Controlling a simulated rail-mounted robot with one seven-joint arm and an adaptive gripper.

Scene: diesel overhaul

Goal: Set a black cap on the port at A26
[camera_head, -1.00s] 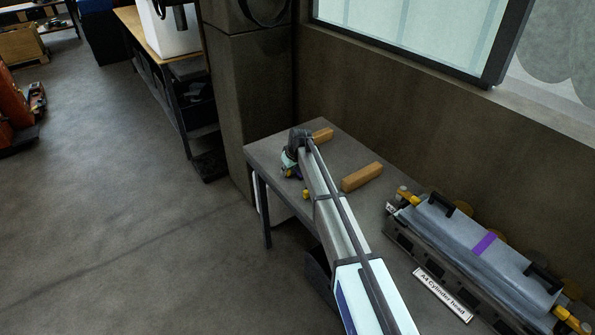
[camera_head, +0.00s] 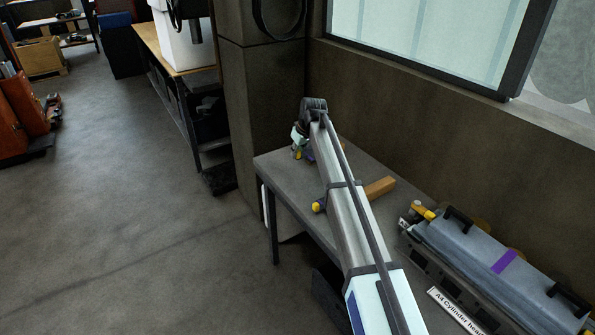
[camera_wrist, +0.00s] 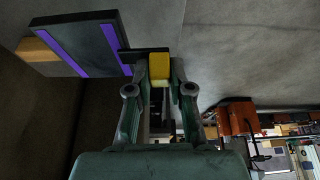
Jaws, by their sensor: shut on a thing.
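My gripper (camera_wrist: 158,88) is shut on a small yellow piece (camera_wrist: 158,68) in the wrist view. A black bar lies across the top of this piece and reaches left to a flat dark panel with purple stripes (camera_wrist: 100,45). I cannot tell for sure whether bar and panel are joined to the yellow piece. In the head view my gripper (camera_head: 299,145) is at the far end of my arm, over the far end of the grey bench, mostly hidden by the wrist. I cannot make out a black cap or a port marked A26.
A grey bench (camera_head: 285,175) stands along the wall. On it are a wooden block (camera_head: 380,187), a small yellow knob (camera_head: 318,207) and a cylinder head (camera_head: 490,260) labelled A4, with black handles. Open floor (camera_head: 130,210) lies left. A bench with a white container (camera_head: 185,40) stands behind.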

